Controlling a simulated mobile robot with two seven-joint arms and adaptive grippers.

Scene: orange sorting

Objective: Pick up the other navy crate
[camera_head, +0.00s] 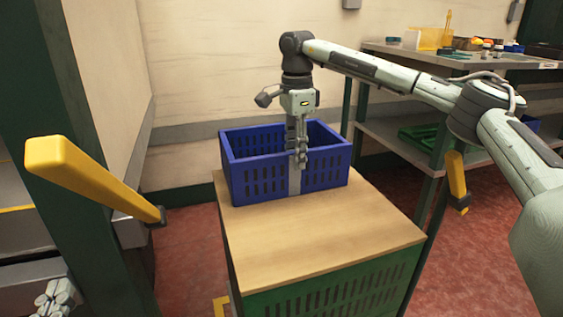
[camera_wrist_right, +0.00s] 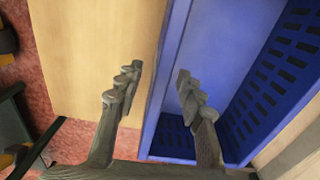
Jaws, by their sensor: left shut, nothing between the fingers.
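A navy crate (camera_head: 250,178) with slotted walls stands upright on a wooden top in the head view. It looks empty in the part I see. My right gripper (camera_head: 299,160) points down at the crate's near wall. In the right wrist view the gripper (camera_wrist_right: 160,72) is open, with one finger outside the crate wall (camera_wrist_right: 168,60) and the other inside. Gaps show between the fingers and the wall. My left gripper (camera_head: 55,297) is low at the bottom left corner of the head view, shut and empty, far from the crate.
The wooden top (camera_head: 310,232) rests on a green slotted crate (camera_head: 340,290); its front is bare. Yellow bars stick out at left (camera_head: 90,180) and right (camera_head: 457,180). A shelf unit (camera_head: 400,130) with small items stands at back right. A wall is behind the crate.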

